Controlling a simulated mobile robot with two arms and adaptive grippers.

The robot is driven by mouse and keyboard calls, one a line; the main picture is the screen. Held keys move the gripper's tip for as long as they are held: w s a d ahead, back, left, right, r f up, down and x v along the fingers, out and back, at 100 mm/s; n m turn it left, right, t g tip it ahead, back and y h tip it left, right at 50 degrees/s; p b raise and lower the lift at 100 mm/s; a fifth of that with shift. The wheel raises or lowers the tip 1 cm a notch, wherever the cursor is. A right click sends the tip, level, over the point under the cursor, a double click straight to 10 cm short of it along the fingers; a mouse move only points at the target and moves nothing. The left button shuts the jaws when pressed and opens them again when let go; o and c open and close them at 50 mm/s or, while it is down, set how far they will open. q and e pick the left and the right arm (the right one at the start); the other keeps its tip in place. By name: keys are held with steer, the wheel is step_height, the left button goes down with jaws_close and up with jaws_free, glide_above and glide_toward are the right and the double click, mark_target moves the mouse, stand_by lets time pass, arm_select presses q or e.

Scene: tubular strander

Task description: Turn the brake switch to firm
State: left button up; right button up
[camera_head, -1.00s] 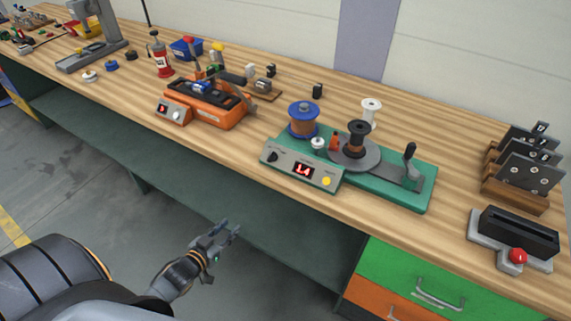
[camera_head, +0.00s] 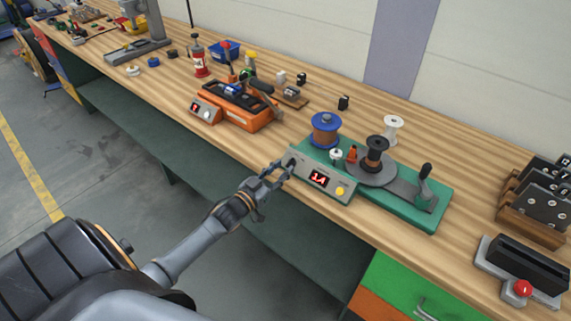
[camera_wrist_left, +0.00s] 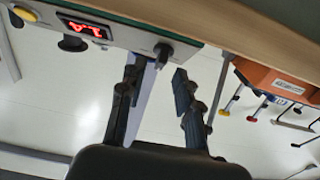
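The green strander (camera_head: 405,207) stands on the bench with a grey front panel (camera_head: 331,186). The panel has a black knob (camera_head: 291,163) at its left end, a red display and a yellow button (camera_head: 339,191). I see no brake label that I can read. My left gripper (camera_head: 279,172) is at the panel's left end, partly in front of the knob. In the left wrist view the panel appears upside down, with the black knob (camera_wrist_left: 162,54) just beyond the spread, empty fingers (camera_wrist_left: 158,70). Contact cannot be told. My right gripper is out of view.
An orange machine (camera_head: 235,110) stands to the left on the bench. Blue (camera_head: 326,128) and dark (camera_head: 375,155) spools sit on the strander. A black slotted unit with a red button (camera_head: 523,287) is at the right. The floor before the bench is clear.

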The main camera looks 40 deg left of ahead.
mark_target(290, 163)
arm_select(q)
steer(key=shift+w+d, duration=0.1)
steer(key=shift+w, duration=1.15)
steer(key=c, duration=0.5)
jaws_close()
